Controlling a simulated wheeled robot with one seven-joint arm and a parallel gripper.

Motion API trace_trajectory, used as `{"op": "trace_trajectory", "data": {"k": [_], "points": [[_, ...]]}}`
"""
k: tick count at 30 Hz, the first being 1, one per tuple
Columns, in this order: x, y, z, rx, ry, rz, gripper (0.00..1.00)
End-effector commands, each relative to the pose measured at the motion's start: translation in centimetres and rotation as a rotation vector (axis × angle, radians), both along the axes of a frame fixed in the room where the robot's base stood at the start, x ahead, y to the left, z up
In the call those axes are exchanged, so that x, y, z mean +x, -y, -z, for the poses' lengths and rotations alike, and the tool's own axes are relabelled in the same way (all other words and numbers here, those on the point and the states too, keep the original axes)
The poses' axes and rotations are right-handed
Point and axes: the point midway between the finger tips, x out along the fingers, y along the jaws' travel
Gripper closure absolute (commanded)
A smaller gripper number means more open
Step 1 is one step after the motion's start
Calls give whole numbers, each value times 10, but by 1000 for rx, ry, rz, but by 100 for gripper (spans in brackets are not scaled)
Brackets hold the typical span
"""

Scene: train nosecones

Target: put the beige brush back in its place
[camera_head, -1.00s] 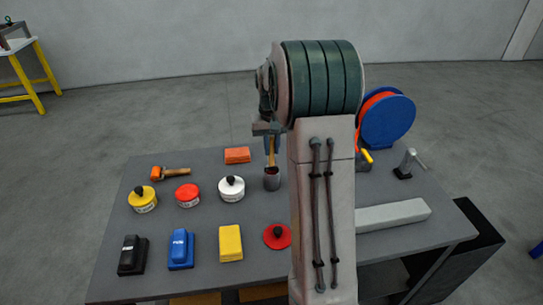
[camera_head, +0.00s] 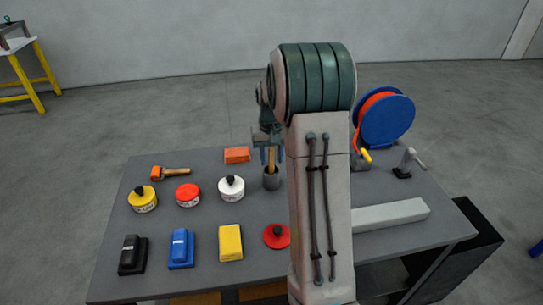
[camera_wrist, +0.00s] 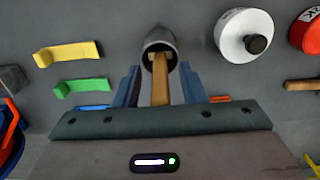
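The beige brush (camera_head: 271,160) stands upright with its lower end in a dark grey cup (camera_head: 271,182) near the middle of the table. In the wrist view the beige brush (camera_wrist: 160,85) lies between the fingers, its far end inside the mouth of the cup (camera_wrist: 160,40). My gripper (camera_head: 270,152) is right above the cup, around the brush. In the wrist view my gripper (camera_wrist: 161,70) has its blue fingers spread, with a gap on each side of the brush. The brush's lower end is hidden in the cup.
A white round container (camera_head: 231,188) and an orange block (camera_head: 237,155) stand close to the cup. A red disc (camera_head: 277,236) and a yellow block (camera_head: 230,242) lie nearer. A blue reel (camera_head: 388,120) stands at the right back. My arm hides part of the table.

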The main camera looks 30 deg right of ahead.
Motion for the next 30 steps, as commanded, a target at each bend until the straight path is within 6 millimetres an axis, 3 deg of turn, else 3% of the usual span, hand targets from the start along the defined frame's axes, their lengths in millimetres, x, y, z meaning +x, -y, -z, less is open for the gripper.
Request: {"op": "trace_trajectory", "data": {"k": [5,18,24,30], "points": [[1,0,-9,-1,3,0,62],[0,0,-97,-2,4,0,62],[0,0,-119,0,1,-1,62],[-20,-22,-135,-9,28,-29,62]]}}
